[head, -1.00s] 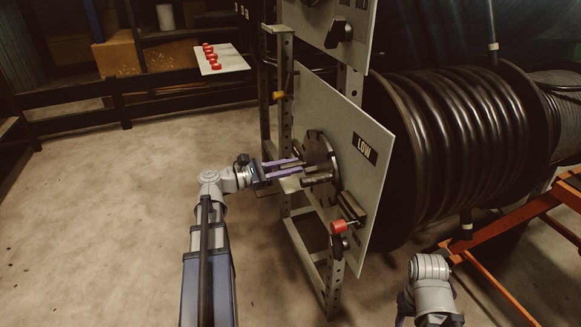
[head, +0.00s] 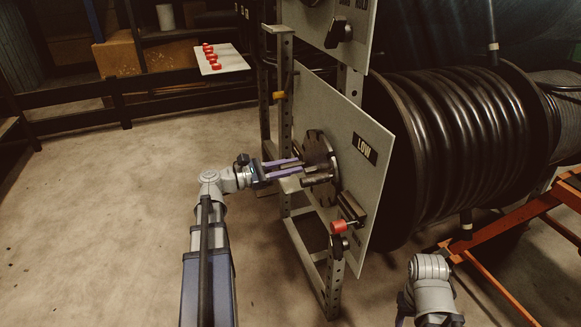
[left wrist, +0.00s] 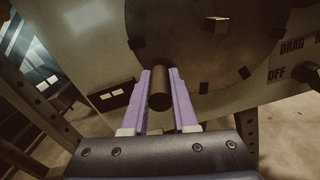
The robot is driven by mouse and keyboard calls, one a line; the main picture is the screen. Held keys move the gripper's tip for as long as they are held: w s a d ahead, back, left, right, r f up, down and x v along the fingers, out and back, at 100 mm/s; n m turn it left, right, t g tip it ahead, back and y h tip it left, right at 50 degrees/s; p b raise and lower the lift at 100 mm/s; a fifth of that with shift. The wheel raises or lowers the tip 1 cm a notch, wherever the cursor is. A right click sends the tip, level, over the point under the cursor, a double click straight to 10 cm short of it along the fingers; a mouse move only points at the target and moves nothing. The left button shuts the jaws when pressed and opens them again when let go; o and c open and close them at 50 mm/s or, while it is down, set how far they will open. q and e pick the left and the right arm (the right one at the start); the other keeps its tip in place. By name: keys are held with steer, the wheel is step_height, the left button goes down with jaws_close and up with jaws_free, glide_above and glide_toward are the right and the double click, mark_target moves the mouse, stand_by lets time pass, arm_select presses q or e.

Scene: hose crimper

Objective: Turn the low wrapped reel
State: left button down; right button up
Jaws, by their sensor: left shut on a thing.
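The low reel (head: 455,145) is a large drum wound with thick black hose, behind a grey panel (head: 352,118) labelled LOW. A dark round disc (head: 318,148) with pegs is on the panel's front; it also fills the top of the left wrist view (left wrist: 200,55). My left gripper (head: 300,167) is at the disc. In the left wrist view its purple fingers (left wrist: 160,78) are shut on a dark cylindrical peg (left wrist: 160,93) that sticks out from the disc's lower part. Another peg (head: 317,180) shows beside the fingers in the head view. My right gripper is out of frame.
A red-capped lever (head: 338,227) is on the panel's lower edge. The panel sits on a perforated metal frame (head: 335,275). An orange frame (head: 500,235) stands below the reel. Red pieces lie on a white board (head: 232,63) at the back. Floor at left is open.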

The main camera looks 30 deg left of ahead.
arm_select(q)
steer(key=shift+s+d+f+n+b, duration=0.3)
steer(key=shift+d+f+n+b, duration=0.05)
steer(key=shift+f+n+b, duration=0.35)
steer(key=shift+s+d+f, duration=0.15)
steer(key=shift+d+f, duration=0.05)
steer(key=shift+f, duration=0.15)
steer(key=c, duration=0.7)
jaws_free()
steer(key=shift+a+r, duration=0.1)
steer(key=shift+r, duration=0.05)
steer(key=shift+v, duration=3.85)
